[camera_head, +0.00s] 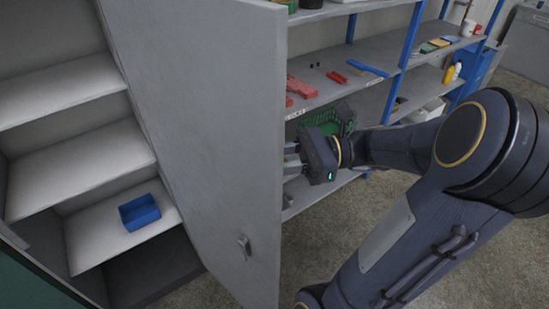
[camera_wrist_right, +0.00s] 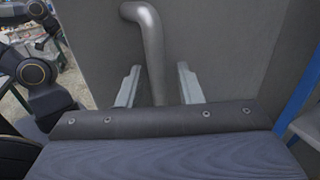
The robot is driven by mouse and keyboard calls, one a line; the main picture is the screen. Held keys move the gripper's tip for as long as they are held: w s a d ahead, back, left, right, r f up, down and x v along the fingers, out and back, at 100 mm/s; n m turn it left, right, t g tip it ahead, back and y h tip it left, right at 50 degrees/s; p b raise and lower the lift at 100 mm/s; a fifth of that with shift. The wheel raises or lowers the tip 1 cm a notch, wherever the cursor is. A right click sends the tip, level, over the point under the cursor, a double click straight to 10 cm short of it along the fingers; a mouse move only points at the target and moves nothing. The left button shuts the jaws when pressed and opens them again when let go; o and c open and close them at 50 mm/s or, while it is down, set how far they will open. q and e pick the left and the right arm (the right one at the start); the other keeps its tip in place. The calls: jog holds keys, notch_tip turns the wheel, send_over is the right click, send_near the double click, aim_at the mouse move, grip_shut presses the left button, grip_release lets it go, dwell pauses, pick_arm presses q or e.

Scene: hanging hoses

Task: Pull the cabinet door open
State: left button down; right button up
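The grey cabinet door (camera_head: 205,120) stands swung open in the head view, with the cabinet's inner shelves showing to its left. My right gripper (camera_head: 293,160) is at the door's outer face, its fingertips partly hidden by the door's edge. In the right wrist view the grey bent bar handle (camera_wrist_right: 152,50) runs between the two fingers of my right gripper (camera_wrist_right: 158,88). The fingers are apart, with a gap visible on each side of the bar. A small latch (camera_head: 244,246) is on the door's inner face. My left gripper is not in view.
A blue bin (camera_head: 139,212) sits on a lower cabinet shelf (camera_head: 85,235). Right of the door, a rack with blue posts (camera_head: 404,60) holds red parts (camera_head: 301,88), a green crate and bottles. Bare floor (camera_head: 345,225) lies below the rack.

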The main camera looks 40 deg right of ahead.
jog(key=shift+d, duration=0.1)
jog(key=b+v, duration=0.2)
jog(key=v, duration=0.5)
jog(key=shift+s+d, duration=0.2)
jog(key=shift+d, duration=0.1)
dwell(0.3)
